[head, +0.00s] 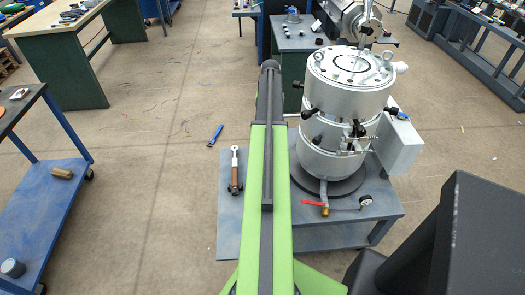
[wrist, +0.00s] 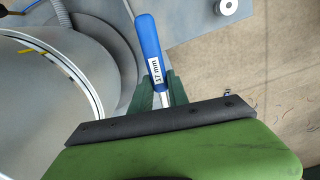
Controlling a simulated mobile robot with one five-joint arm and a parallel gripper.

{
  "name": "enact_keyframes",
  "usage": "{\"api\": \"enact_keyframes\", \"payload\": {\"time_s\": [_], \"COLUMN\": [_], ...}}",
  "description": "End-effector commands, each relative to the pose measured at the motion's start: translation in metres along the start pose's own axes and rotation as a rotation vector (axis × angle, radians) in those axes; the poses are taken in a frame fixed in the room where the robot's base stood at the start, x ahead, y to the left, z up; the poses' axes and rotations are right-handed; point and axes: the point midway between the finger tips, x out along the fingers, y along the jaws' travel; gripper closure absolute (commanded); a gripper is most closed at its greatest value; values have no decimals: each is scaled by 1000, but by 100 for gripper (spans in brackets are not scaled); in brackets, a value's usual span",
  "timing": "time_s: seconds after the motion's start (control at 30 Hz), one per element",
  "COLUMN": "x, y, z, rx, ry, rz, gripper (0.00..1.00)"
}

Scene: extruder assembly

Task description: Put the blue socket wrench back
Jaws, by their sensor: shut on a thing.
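The blue socket wrench (wrist: 149,42) has a blue handle with a white label reading 17 mm. The lower end of the wrench is hidden behind the dark bar of the gripper. In the head view my arm reaches away from me, left of the silver vessel (head: 345,85). My gripper cannot be made out there.
A brown-handled tool (head: 235,172) lies on the table. A blue cart (head: 50,200) stands at left. Open floor lies between.

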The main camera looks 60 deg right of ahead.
Motion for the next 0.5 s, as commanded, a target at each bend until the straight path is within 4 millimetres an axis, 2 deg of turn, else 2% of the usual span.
{"api": "enact_keyframes", "payload": {"time_s": [0.03,0.2,0.3,0.4,0.5], "x": [3,12,16,18,19], "y": [-3,-12,-16,-18,-19], "z": [20,93,130,154,164], "rx": [-14,-85,-123,-151,-167], "ry": [0,4,6,8,9], "rz": [0,-1,-1,-1,-1], "gripper": [100,100,100,100,100]}}
